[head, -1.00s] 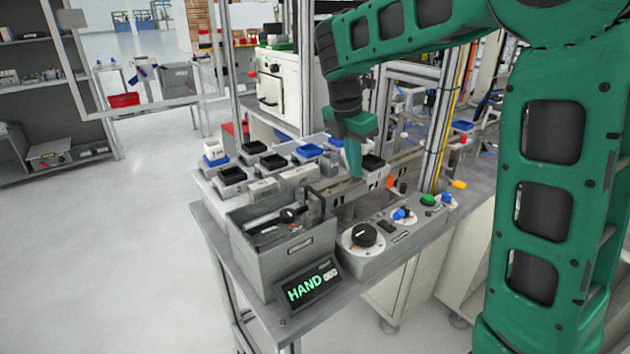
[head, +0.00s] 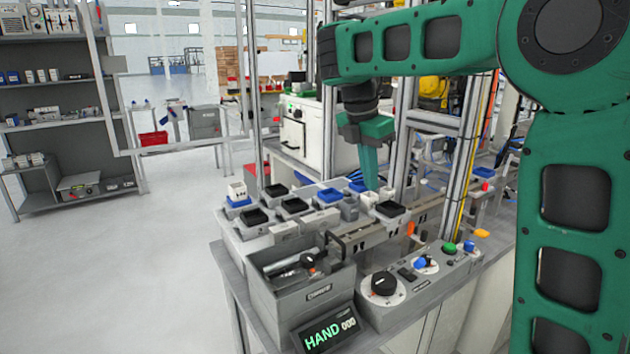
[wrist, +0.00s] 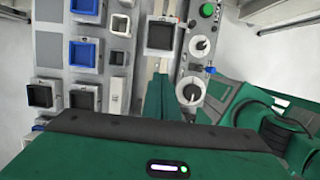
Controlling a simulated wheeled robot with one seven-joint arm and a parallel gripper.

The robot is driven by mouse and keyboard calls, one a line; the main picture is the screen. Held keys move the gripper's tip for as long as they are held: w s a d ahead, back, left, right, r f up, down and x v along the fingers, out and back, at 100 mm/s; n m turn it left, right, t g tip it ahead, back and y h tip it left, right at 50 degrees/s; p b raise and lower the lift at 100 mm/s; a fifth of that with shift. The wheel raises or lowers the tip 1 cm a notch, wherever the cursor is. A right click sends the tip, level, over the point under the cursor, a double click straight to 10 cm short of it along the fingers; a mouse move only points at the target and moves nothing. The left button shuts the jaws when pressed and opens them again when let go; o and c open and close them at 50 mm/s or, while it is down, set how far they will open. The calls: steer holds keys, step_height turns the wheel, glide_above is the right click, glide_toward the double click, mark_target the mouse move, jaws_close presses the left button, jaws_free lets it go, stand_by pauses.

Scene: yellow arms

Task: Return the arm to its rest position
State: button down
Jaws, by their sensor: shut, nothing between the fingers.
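My green arm reaches in from the right in the head view. My gripper (head: 371,182) points down above the back part of the workbench, its green fingers together with nothing seen between them. In the wrist view my gripper (wrist: 158,98) shows as a narrow green finger end over the bench, between the trays and the control panel. The fingertips appear near a small black-topped box (head: 390,209), which also shows in the wrist view (wrist: 160,36). I cannot tell whether they touch anything.
Black and blue trays (head: 254,217) stand in rows left of my gripper. A grey bin (head: 300,297) holds loose parts at the front. A control panel (head: 420,277) with knobs and a HAND display (head: 330,332) line the front edge. A metal post (head: 402,130) stands right of my gripper.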

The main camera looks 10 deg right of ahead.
steer(key=s+d+f+m, duration=0.3)
steer(key=s+d+m, duration=0.3)
steer(key=s+m, duration=0.15)
steer(key=s+d+f+m, duration=0.3)
steer(key=s+d+m, duration=0.4)
steer(key=s, duration=0.2)
steer(key=s+f+m+y, duration=0.1)
steer(key=s+f+m, duration=0.4)
steer(key=s+m, duration=0.2)
steer(key=s+a+f+m+y, duration=0.1)
steer(key=s+f+m, duration=0.4)
steer(key=s, duration=0.4)
steer(key=shift+s+a+f+m+g+y, duration=0.2)
steer(key=shift+s+a+m+g+y, duration=0.15)
steer(key=shift+m, duration=0.5)
steer(key=shift+w+d+f, duration=0.1)
steer(key=shift+w+f, duration=0.15)
steer(key=shift+w, duration=0.4)
